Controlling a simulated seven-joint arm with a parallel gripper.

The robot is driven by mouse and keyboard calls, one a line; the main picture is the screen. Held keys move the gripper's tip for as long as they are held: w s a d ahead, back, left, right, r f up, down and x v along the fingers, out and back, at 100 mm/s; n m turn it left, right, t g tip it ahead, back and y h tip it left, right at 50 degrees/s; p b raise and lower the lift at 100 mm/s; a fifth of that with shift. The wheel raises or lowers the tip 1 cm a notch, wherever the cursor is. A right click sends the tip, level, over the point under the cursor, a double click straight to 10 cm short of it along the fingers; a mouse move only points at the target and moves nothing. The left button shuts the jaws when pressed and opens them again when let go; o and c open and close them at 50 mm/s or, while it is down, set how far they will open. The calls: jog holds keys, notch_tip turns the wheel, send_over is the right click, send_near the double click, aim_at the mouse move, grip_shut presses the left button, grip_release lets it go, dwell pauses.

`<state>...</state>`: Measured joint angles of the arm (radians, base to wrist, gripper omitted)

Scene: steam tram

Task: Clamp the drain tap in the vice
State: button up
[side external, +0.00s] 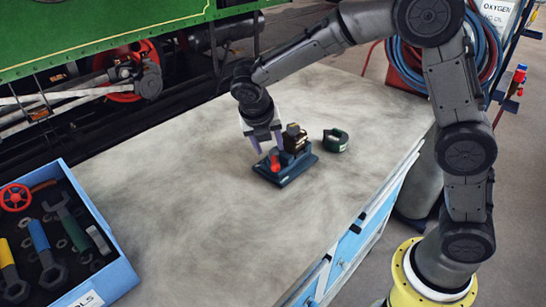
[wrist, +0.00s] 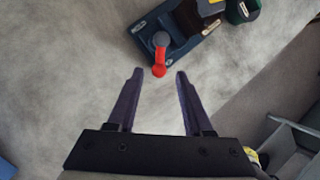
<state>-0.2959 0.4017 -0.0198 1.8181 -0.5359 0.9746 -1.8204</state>
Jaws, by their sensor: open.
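A dark blue vice (side external: 290,172) stands on the grey bench top, with a red lever (side external: 275,163) at its near left end. In the wrist view the vice (wrist: 187,44) is at the top, and the red lever (wrist: 160,60) hangs from a grey round pivot. A dark brown block with a yellow patch (side external: 294,138), probably the drain tap, sits at the vice's jaw end; it is cut off in the wrist view (wrist: 205,8). I cannot tell how firmly it is held. My gripper (side external: 269,150) is open and empty, its fingertips (wrist: 159,73) either side of the lever's end.
A dark green rounded object (side external: 336,140) lies right of the vice. A blue tool tray (side external: 118,270) with wrenches and a red handwheel stands at the lower left. The bench between is clear. A green locomotive (side external: 90,30) stands behind the bench.

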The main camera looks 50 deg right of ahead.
aim_at(274, 160)
jog(key=x, duration=0.7)
jog(key=shift+r, duration=0.1)
grip_shut()
